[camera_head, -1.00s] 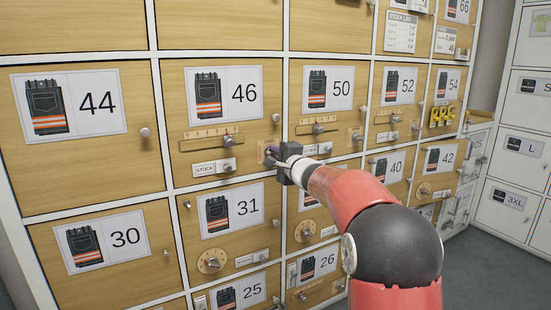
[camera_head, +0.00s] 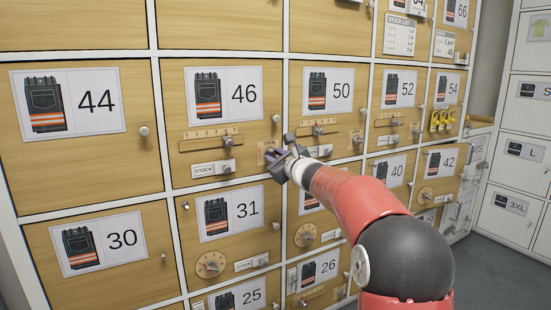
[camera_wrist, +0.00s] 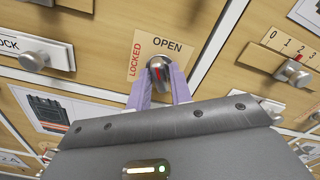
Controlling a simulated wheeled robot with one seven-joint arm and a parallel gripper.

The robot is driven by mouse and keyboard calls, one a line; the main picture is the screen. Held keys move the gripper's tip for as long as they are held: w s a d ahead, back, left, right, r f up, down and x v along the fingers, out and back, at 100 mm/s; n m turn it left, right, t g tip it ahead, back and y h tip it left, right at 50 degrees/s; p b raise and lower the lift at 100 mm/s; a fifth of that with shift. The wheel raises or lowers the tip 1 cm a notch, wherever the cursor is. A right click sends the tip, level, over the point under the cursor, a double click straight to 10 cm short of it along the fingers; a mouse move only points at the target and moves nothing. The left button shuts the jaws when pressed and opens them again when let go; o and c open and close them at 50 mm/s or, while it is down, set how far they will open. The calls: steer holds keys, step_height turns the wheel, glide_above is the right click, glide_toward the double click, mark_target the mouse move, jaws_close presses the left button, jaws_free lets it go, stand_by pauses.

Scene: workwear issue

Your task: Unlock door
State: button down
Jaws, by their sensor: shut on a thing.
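Door 46 (camera_head: 218,110) is a shut wooden locker door. At its lower right is a lock plate (camera_wrist: 143,52) marked LOCKED and OPEN, with a round metal knob (camera_wrist: 157,66) carrying a red line. My gripper (camera_head: 275,156) is at this plate and shut on the knob; the lilac fingers (camera_wrist: 159,88) flank it in the wrist view. The red line runs roughly upright in the wrist view; I cannot tell which label it points to. In the head view the gripper mostly hides the knob.
Door 46 also has a numbered slider (camera_head: 226,142), a STOCK latch (camera_head: 226,167) and a round pull (camera_head: 276,118). Door 50 (camera_head: 332,112), with its own slider (camera_head: 318,130), is close on the right. Door 31 (camera_head: 240,232) lies below.

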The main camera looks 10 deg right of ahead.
steer(key=m+p, duration=0.1)
steer(key=m, duration=0.4)
steer(key=shift+m, duration=0.4)
stand_by(0.4)
steer(key=c, duration=1.4)
jaws_free()
steer(key=shift+c, duration=0.2)
steer(key=b+v, duration=0.1)
steer(key=v, duration=0.7)
